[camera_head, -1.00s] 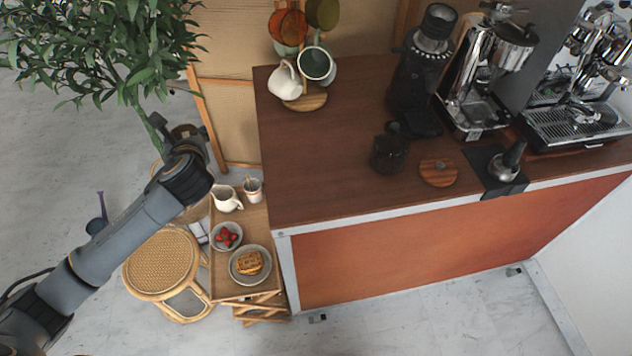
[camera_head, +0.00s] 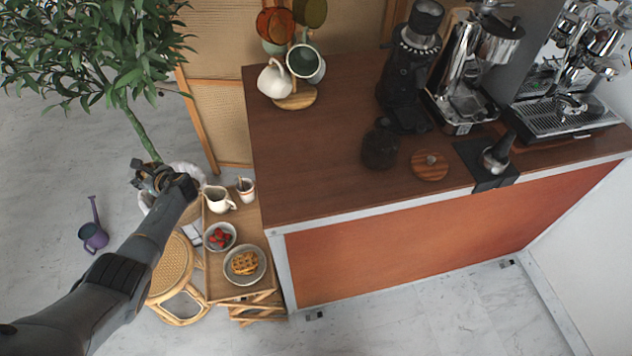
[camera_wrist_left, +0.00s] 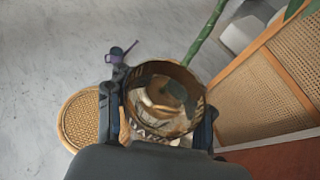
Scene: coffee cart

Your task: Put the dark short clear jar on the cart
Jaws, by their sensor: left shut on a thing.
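My left gripper (camera_head: 151,179) is at the left, over the floor by the plant and off the cart's left side. In the left wrist view it is shut on a short, dark, see-through jar (camera_wrist_left: 140,72). The jar sits between the two fingers with its open round rim facing the camera, and a woven basket shows through it. The cart (camera_head: 310,160) has a dark wooden top and an orange-brown front. A second dark jar (camera_head: 380,148) stands on the cart beside a round wooden lid (camera_head: 430,168). My right gripper is not in view.
A black grinder (camera_head: 405,80) and espresso machine stand at the cart's back right. Cups (camera_head: 275,80) sit at its back left corner. A low wooden tray table (camera_head: 222,280) with bowls and a rattan stool (camera_head: 172,265) stand left. The cart top's front left is clear.

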